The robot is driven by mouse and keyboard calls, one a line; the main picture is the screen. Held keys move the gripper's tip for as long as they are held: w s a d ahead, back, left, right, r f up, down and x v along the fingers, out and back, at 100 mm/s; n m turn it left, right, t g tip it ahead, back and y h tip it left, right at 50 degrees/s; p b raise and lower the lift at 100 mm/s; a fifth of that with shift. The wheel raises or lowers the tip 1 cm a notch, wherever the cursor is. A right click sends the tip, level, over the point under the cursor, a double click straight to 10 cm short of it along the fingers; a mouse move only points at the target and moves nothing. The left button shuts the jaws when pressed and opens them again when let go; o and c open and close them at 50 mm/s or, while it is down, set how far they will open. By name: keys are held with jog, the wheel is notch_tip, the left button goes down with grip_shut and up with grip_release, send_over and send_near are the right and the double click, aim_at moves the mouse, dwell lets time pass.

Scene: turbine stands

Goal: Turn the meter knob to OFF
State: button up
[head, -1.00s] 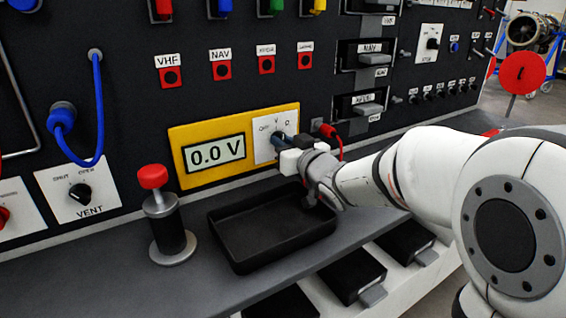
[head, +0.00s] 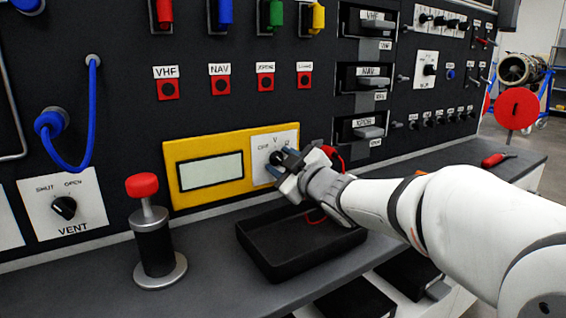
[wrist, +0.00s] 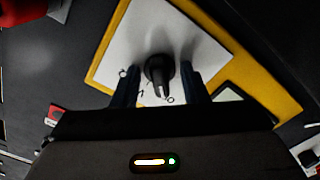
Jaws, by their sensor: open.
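The yellow meter (head: 205,148) is on the black panel. Its display (head: 211,172) is blank. The white dial plate to its right carries OFF, V and a third mark. The black meter knob (wrist: 158,70) shows in the wrist view in front of the white plate (wrist: 205,50). My gripper (head: 281,168) is at the dial in the head view and largely covers the knob. In the wrist view my gripper (wrist: 160,82) is open, with one dark finger on each side of the knob and visible gaps between. The knob's exact pointing is hard to read.
A black tray (head: 258,262) lies on the grey shelf below the meter. A red-topped plunger (head: 155,240) stands to its left. The VENT knob (head: 64,208) is farther left. A red cable hangs beside my gripper.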

jog(key=shift+o, duration=0.8)
jog(key=shift+p+v, duration=0.5)
jog(key=shift+v, duration=2)
